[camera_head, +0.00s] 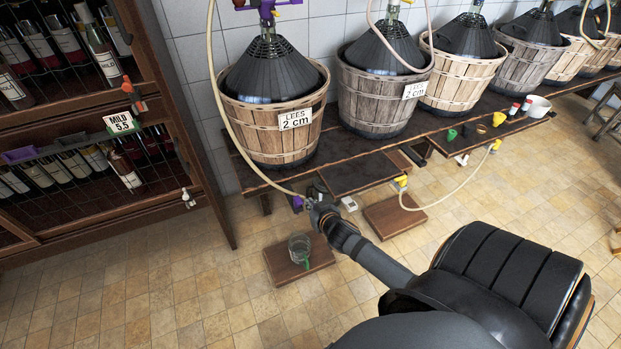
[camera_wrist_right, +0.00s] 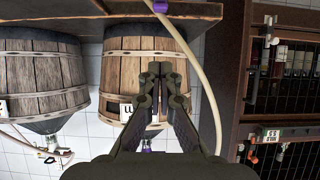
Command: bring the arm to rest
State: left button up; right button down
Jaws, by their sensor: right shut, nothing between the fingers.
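My right gripper (camera_head: 316,203) is at the front edge of the low bench, below the first basket. Its arm comes in from the lower right. In the right wrist view the gripper (camera_wrist_right: 158,70) has its fingers together with nothing between them. That view is upside down, with the first basket (camera_wrist_right: 130,72) behind the fingers. My left gripper is not in view.
A glass jug (camera_head: 300,250) stands on a wooden block (camera_head: 283,270) on the floor, just below the gripper. Another block (camera_head: 392,217) lies to its right. The bottle rack (camera_head: 130,205) stands at left. A hose (camera_head: 223,110) hangs beside the first basket.

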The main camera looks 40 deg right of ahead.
jog(key=s+f+n+g+p, duration=0.1)
jog(key=s+f+g+p, duration=0.55)
jog(key=s+f, duration=1.15)
jog(key=s+a+f+g+p, duration=0.1)
jog(key=s+a+f, duration=0.1)
jog(key=s, duration=0.5)
jog(key=s+a+f+n+g+y+p, duration=0.1)
jog(key=s+a+f+g, duration=0.1)
jog(key=s+f, duration=0.3)
jog(key=s+a+f+g+y+p, duration=0.1)
jog(key=s+a+f+p, duration=0.1)
jog(key=s, duration=0.7)
jog(key=shift+s+a+f+n, duration=0.35)
jog(key=shift+a+f+n, duration=0.1)
jog(key=shift+f, duration=0.45)
